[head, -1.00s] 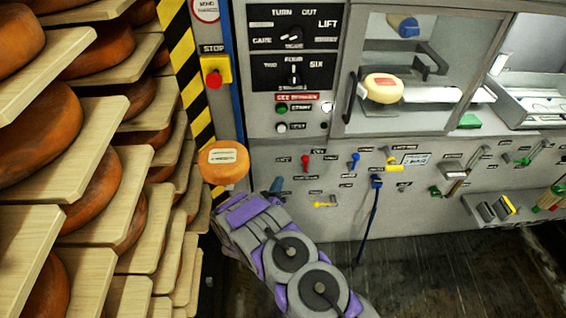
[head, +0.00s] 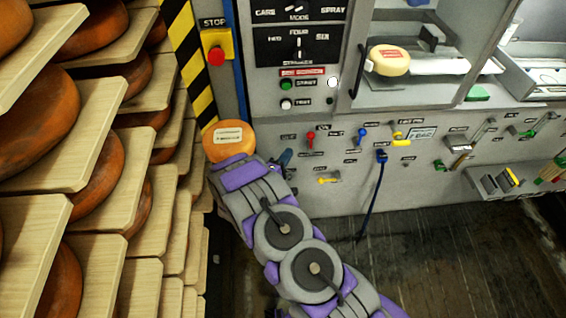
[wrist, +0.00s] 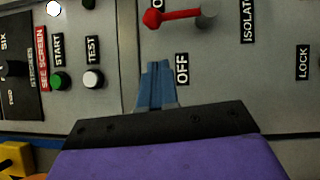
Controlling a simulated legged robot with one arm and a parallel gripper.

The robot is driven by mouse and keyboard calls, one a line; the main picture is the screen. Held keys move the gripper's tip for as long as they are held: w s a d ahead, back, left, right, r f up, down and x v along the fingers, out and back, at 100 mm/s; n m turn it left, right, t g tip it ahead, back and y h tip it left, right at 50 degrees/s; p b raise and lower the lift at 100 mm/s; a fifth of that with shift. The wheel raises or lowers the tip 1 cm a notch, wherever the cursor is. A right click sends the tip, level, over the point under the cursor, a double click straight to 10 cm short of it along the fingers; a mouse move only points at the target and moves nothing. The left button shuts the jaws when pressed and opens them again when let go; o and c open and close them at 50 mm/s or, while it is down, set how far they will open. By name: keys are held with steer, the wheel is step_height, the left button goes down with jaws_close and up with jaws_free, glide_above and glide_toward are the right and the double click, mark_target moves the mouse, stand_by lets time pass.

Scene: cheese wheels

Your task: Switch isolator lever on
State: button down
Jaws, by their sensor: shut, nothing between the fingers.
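The isolator lever has a red knob and shaft. It stands on the grey panel in the head view (head: 310,138) and at the top of the wrist view (wrist: 175,16). In the turned wrist view the shaft points left from a grey pivot, so it stands roughly upright in the head view. An OFF label (wrist: 182,68) and a partly cut-off label beginning with O flank it; ISOLATOR lettering (wrist: 248,20) is below the pivot. My gripper (head: 286,157), with blue-grey fingers in the wrist view (wrist: 158,68), is shut and empty, on the lever's OFF side and apart from it.
START (wrist: 60,81) and TEST (wrist: 93,79) buttons lie above my gripper on the panel. A blue lever (head: 362,134) and a yellow lever (head: 327,180) are nearby. A yellow STOP box (head: 216,47), an orange cheese wheel (head: 222,152) and loaded shelves (head: 95,200) are left.

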steer(key=w+d+r+m, duration=0.1)
steer(key=w+d, duration=0.4)
steer(key=d, duration=0.2)
steer(key=shift+r, duration=0.15)
stand_by(0.7)
